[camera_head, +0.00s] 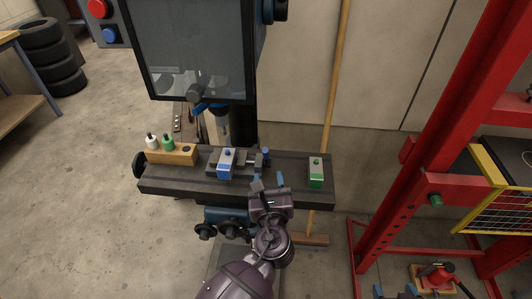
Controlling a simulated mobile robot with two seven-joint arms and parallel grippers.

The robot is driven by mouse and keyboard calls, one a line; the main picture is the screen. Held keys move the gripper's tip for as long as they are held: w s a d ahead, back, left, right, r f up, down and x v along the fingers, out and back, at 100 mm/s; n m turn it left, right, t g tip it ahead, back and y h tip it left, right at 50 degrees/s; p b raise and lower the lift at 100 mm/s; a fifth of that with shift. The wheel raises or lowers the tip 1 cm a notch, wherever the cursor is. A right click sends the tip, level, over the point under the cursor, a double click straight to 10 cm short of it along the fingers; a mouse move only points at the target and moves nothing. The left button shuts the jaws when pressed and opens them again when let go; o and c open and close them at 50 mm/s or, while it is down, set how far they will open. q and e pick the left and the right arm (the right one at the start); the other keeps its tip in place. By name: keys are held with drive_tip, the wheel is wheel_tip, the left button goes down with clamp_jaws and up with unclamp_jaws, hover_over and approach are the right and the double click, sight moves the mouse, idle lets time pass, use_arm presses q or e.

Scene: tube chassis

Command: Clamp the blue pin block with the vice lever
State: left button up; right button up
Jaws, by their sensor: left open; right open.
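The blue pin block (226,169), with a pale top and a blue pin, sits upright at the vice (243,158) on the dark machine table. Whether the jaws touch it is too small to tell. A small blue-tipped part right of the block may belong to the vice lever, but I cannot make the lever out clearly. My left gripper (269,182) is open and empty at the table's front edge, right of the blue block. Two blue tips at the bottom edge look like my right gripper (395,292), open and mostly cut off.
A green block (316,175) stands at the table's right end. A wooden holder (172,154) with white and green pieces is at the left. A dark machine head (190,50) hangs behind the table. A broom (331,120) and red frame (400,150) stand right.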

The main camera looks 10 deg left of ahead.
sight(266, 157)
use_arm(q)
drive_tip(key=w, duration=0.3)
drive_tip(key=w+a, duration=0.1)
drive_tip(key=w, duration=0.5)
drive_tip(key=shift+w+a, duration=0.15)
drive_tip(key=shift+a, duration=0.15)
clamp_jaws()
